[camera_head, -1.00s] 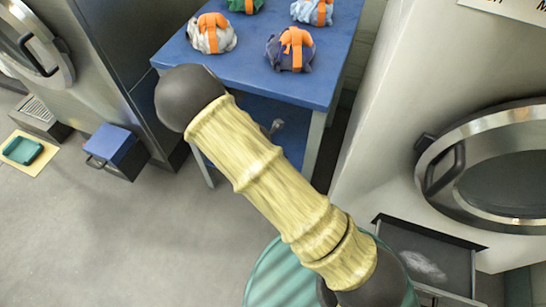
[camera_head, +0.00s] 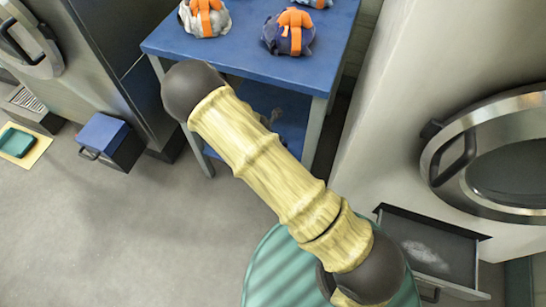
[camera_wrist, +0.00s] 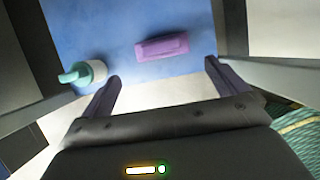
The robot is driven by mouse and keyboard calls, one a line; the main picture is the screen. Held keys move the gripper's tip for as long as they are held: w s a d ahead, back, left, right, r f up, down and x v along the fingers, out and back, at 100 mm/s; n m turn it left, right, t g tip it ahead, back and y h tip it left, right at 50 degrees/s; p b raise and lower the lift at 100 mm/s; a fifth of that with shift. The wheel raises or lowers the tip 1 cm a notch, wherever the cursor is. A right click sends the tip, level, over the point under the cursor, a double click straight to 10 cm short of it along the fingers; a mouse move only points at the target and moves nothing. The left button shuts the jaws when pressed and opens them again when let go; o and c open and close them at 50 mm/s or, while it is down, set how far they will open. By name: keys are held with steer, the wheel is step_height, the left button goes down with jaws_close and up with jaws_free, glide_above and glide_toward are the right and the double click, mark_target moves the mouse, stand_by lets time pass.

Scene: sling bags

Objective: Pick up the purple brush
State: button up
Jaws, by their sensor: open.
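In the wrist view a purple brush (camera_wrist: 162,47) lies on a blue surface (camera_wrist: 115,25), ahead of my gripper (camera_wrist: 160,75). My gripper's two dark purple fingers are apart with nothing between them. The brush is beyond the fingertips, roughly midway between them and not touched. In the head view I cannot make out the brush or the gripper; my arm fills the middle of the picture.
A white and teal bottle (camera_wrist: 84,73) stands left of the brush. In the head view, bundles with orange straps, one dark (camera_head: 289,33), sit on the blue table (camera_head: 240,62). An open drawer (camera_head: 430,250) juts out below the round door (camera_head: 500,155) at right.

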steer(key=b+x, duration=0.2)
steer(key=x, duration=0.4)
steer(key=shift+w+f, duration=0.1)
steer(key=shift+f, duration=0.1)
steer(key=b+x, duration=0.3)
steer(key=x, duration=0.2)
steer(key=shift+a+f, duration=0.15)
steer(key=shift+s+a, duration=0.1)
steer(key=shift+s, duration=0.1)
steer(key=shift+d, duration=0.3)
steer(key=shift+a, duration=0.1)
steer(key=c, duration=1.1)
